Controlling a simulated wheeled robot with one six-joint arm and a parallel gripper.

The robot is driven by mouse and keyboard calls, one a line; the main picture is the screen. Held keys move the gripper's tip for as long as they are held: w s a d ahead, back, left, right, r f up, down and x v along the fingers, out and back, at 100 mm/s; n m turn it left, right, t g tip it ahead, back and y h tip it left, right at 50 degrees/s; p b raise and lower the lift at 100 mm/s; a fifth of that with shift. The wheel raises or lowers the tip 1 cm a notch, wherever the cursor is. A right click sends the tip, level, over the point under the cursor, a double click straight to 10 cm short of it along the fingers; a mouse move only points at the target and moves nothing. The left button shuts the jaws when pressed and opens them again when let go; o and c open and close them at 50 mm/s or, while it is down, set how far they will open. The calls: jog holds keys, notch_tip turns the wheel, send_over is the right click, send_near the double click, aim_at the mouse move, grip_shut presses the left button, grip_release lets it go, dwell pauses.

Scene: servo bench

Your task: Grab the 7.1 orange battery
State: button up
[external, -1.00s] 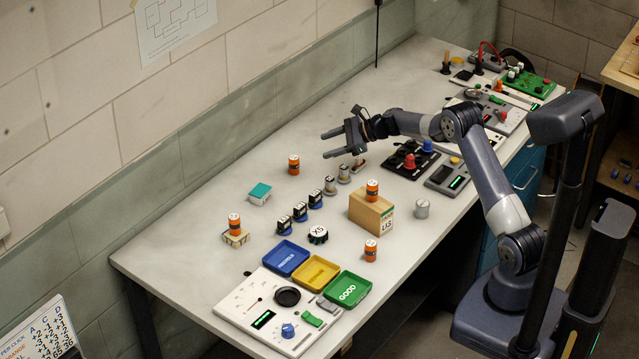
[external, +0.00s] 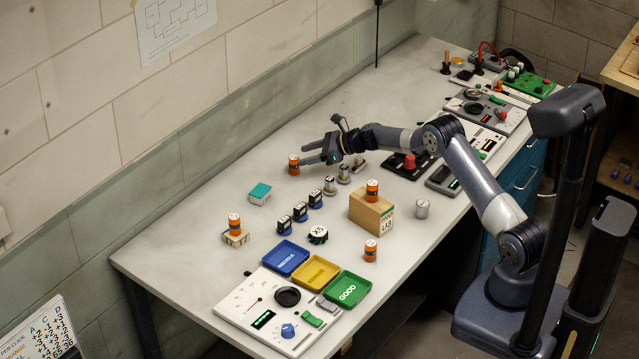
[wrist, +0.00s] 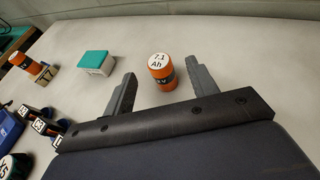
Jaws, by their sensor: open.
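The orange battery (wrist: 161,74) marked "7.1 Ah" on its white top stands upright on the bench in the wrist view, ahead of and between the two fingers of my gripper (wrist: 160,90). In the external view this battery (external: 294,166) stands at the back of the bench, close to the fingertips of my gripper (external: 302,153). The jaws are open and empty. In the external view, other orange batteries stand on a small wooden block (external: 234,222), on a wooden box (external: 372,188) and on the bench near the front (external: 370,249).
A teal-topped white box (external: 260,193) is left of the 7.1 battery. Blue (external: 285,258), yellow (external: 316,272) and green (external: 348,288) trays lie at the front left. The bench behind the battery is clear.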

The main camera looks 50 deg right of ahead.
aim_at(295, 166)
jog(key=shift+x, duration=1.35)
jog(key=shift+s, duration=0.1)
jog(key=shift+c, duration=0.3)
jog(key=shift+r, duration=0.1)
jog(key=c, duration=1.1)
